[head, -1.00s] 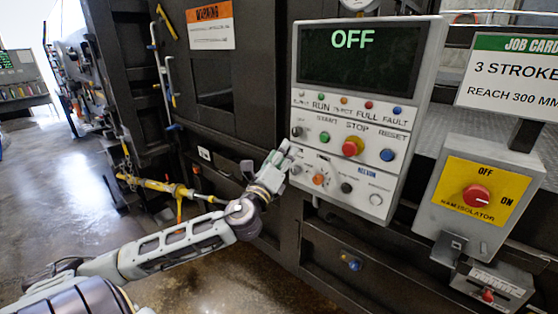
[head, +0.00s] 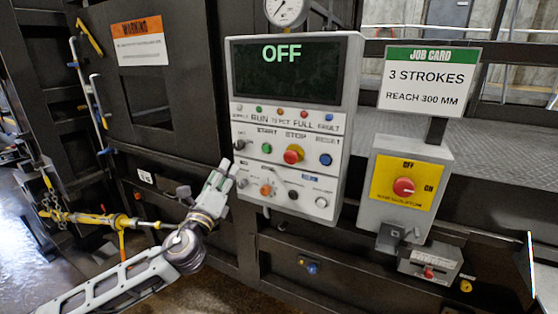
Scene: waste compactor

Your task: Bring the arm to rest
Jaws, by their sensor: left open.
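My left arm comes in from the lower left. Its gripper (head: 229,168) is open, with nothing seen between the fingers, by the lower left edge of the grey control panel (head: 233,85). I cannot tell if it touches the panel. The panel's display (head: 285,72) reads OFF. My right gripper is not in view.
A job card (head: 428,78) reads 3 strokes, reach 300 mm. Below it is a ram isolator box (head: 440,170) with a red knob (head: 403,187). A yellow bar (head: 85,218) runs left of my gripper. Dark machine walls stand behind; open floor shows lower left.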

